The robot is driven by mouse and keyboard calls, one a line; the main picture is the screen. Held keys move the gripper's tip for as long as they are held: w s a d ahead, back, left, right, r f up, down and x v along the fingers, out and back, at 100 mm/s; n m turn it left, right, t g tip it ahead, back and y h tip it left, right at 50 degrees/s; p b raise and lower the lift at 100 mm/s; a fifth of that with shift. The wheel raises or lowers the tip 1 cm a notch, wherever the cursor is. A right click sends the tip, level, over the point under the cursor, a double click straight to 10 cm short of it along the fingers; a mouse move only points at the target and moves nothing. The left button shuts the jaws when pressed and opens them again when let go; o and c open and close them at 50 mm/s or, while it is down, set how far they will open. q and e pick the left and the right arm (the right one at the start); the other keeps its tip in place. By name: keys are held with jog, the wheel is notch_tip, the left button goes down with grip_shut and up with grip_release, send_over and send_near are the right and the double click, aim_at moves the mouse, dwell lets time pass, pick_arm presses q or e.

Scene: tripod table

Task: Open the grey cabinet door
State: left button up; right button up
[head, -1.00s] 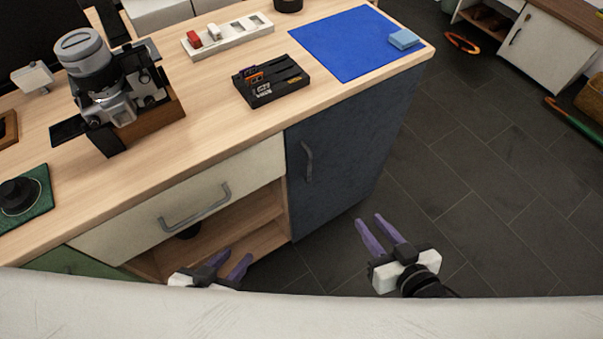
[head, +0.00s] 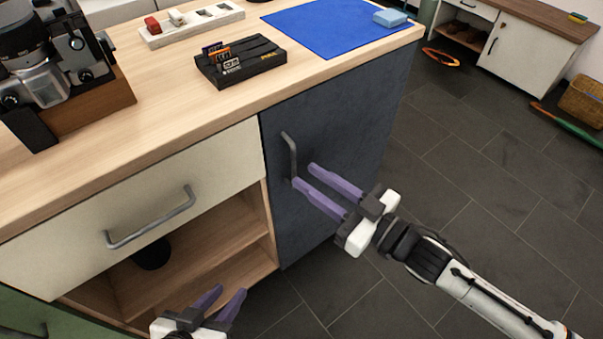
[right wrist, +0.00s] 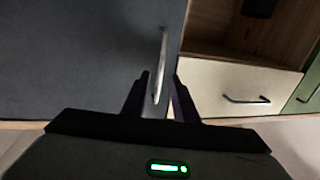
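The grey cabinet door (head: 335,135) is a dark blue-grey panel at the right end of the wooden counter, and it looks shut. Its upright bar handle (head: 290,157) is near the door's left edge. The handle also shows in the right wrist view (right wrist: 160,65), running down between the finger tips. My right gripper (head: 304,176) is open, its purple fingers pointing at the handle's lower end; I cannot tell whether they touch it. My left gripper (head: 226,296) is open and empty at the bottom, in front of the open shelf.
A cream drawer (head: 140,215) with a bar handle and an open wooden shelf (head: 200,265) are left of the door. The counter top holds a camera device, a black card holder (head: 240,62) and a blue mat (head: 330,28). Dark tiled floor (head: 470,160) to the right is clear.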

aim_at(295, 169)
jog(key=shift+x, duration=1.7)
grip_shut()
